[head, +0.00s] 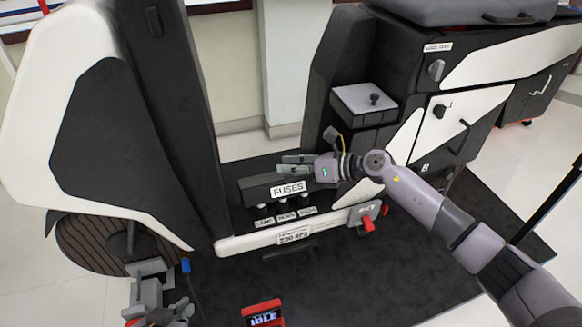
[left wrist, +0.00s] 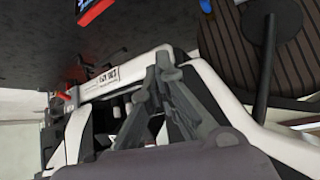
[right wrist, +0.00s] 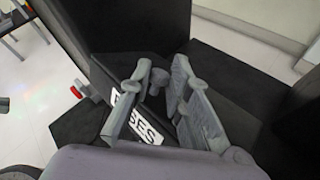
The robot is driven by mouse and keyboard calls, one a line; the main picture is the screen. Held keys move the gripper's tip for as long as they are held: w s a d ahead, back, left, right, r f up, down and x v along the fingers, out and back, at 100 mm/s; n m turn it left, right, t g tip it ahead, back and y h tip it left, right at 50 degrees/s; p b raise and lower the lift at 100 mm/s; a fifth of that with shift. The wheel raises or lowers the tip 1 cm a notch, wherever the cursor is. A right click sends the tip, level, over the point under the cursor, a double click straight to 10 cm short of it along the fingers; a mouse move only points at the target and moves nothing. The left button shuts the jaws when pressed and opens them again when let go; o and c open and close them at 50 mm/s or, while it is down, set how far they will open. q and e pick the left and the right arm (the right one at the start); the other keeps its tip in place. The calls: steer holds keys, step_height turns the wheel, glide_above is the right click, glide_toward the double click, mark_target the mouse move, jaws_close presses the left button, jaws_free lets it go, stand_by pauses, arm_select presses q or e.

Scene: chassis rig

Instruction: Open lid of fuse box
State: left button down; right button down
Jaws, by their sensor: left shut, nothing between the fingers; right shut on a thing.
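The fuse box lid (head: 262,188) is dark, with a white FUSES label (head: 289,188). It is low in the gap between the two tall dark housings. In the right wrist view the labelled lid (right wrist: 142,120) lies under my fingers. My right gripper (head: 296,164) is at its top; the right wrist view shows the fingers (right wrist: 163,72) around a small grey knob (right wrist: 157,80), shut on it. Whether the lid is raised is hard to tell. My left gripper (head: 155,280) is shut and empty at the lower left, apart from the box; its fingers (left wrist: 165,70) show in the left wrist view.
Several small labelled parts (head: 286,216) sit below the lid, above a white front bar (head: 300,233) with a red clamp (head: 368,223). A white-topped box (head: 363,97) stands behind right. A red IDLE display (head: 262,314) is at the front.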

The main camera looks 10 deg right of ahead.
steer(key=shift+w+r, duration=0.35)
steer(key=shift+r, duration=0.05)
stand_by(0.4)
steer(key=c, duration=1.6)
jaws_free()
steer(key=shift+f, duration=0.15)
steer(key=shift+o, duration=0.2)
steer(key=shift+s, duration=0.1)
steer(key=v, duration=1.2)
